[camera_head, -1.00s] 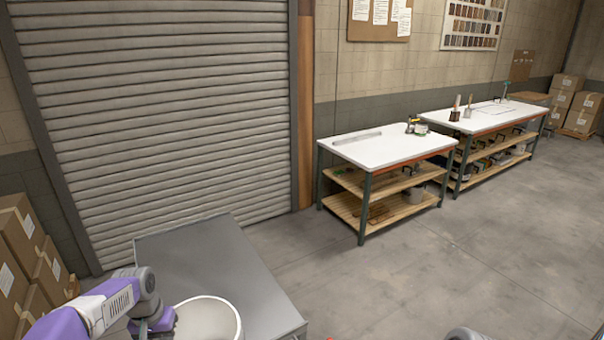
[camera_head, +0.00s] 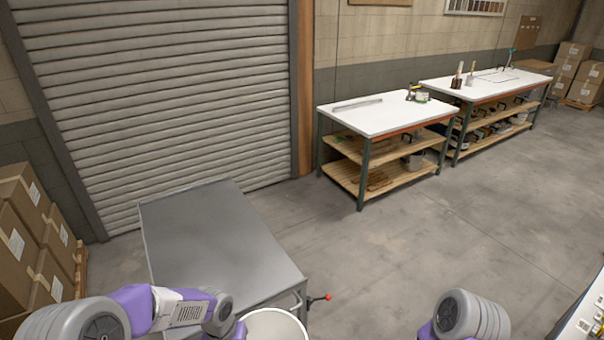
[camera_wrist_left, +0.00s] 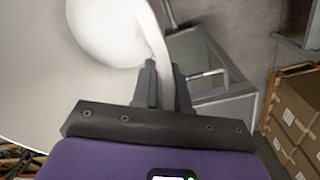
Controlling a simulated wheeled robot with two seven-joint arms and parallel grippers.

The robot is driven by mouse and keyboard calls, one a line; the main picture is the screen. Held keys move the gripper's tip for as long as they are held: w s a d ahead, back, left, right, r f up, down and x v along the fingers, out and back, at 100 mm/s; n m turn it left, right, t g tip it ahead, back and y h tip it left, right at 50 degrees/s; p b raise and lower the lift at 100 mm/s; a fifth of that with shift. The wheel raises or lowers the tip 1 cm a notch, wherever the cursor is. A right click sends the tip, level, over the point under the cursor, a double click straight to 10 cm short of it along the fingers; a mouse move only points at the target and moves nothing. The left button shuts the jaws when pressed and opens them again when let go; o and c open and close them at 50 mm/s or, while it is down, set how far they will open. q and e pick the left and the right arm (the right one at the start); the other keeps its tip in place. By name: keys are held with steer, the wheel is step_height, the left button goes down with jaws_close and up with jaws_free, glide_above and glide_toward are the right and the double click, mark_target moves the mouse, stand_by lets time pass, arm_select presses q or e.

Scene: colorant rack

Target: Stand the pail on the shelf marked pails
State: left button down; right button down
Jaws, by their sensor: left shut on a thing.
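The white pail (camera_head: 273,327) shows only its upper part at the bottom edge of the head view. My left gripper (camera_wrist_left: 166,80) is shut on the pail's rim; in the left wrist view the pail's white wall (camera_wrist_left: 105,30) passes between the fingers. In the head view the gripper itself is largely cut off at the bottom. My right arm (camera_head: 465,318) shows at lower right, but its gripper is out of frame. I can read no mark for pails on any shelf.
A grey metal cart (camera_head: 205,235) with a bare top stands just beyond the pail. Two white-topped benches (camera_head: 385,114) (camera_head: 485,82) with wooden lower shelves stand at the back. Boxes (camera_head: 30,240) are stacked at left. Another surface edge (camera_head: 590,310) shows at lower right. Open floor lies between.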

arm_select(q)
step_height(320, 180, down, 7)
steer(key=b, duration=0.6)
steer(key=shift+s+d+r+b, duration=0.1)
steer(key=shift+s+r+b, duration=0.1)
steer(key=shift+b, duration=0.1)
steer(key=shift+w, duration=0.1)
steer(key=shift+r, duration=0.1)
